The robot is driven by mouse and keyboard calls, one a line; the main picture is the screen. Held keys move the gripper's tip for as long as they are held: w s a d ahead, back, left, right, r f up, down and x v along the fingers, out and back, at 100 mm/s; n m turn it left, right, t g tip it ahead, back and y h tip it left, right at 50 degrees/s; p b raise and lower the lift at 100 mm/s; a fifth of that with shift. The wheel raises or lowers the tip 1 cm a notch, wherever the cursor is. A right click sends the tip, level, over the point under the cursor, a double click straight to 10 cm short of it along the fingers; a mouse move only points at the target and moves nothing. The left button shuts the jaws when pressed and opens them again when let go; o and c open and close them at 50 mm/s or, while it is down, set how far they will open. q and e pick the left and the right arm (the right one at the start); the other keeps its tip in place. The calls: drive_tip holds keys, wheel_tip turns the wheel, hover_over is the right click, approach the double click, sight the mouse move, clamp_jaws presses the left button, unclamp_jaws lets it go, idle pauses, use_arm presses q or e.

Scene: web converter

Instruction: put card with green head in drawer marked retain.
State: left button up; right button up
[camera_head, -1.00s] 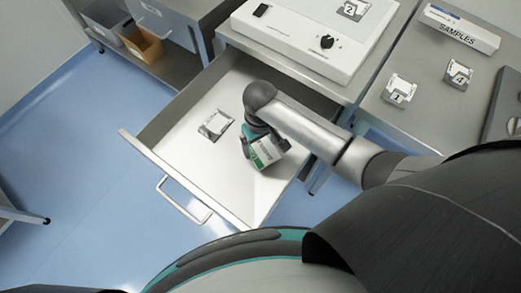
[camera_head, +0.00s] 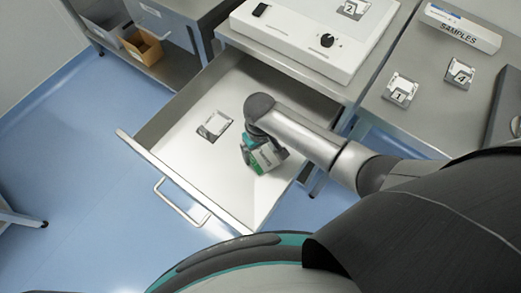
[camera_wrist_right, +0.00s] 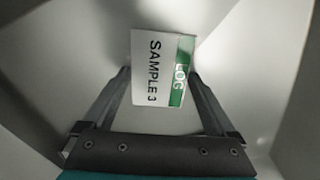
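The white card (camera_wrist_right: 152,66) with a green head reading LOG, and SAMPLE 3 on its white part, sits between the two fingertips of my right gripper (camera_wrist_right: 160,80) in the right wrist view. The fingers press on its side edges. In the head view my right gripper (camera_head: 258,150) is low inside an open drawer (camera_head: 185,148), at its right side, with the green-edged card (camera_head: 266,158) below it. Whether the card touches the drawer floor I cannot tell. No drawer marking is readable. My left gripper is not in view.
A white device (camera_head: 310,40) stands on the bench above, with block 2 (camera_head: 352,9). Blocks 1 (camera_head: 400,92) and 4 (camera_head: 460,73) and a SAMPLES box (camera_head: 459,28) are on the right bench.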

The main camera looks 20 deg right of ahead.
sight(260, 156)
wheel_tip(260, 156, up, 12)
drive_tip(key=p, duration=0.4)
drive_tip(key=shift+r, duration=0.2)
idle(0.4)
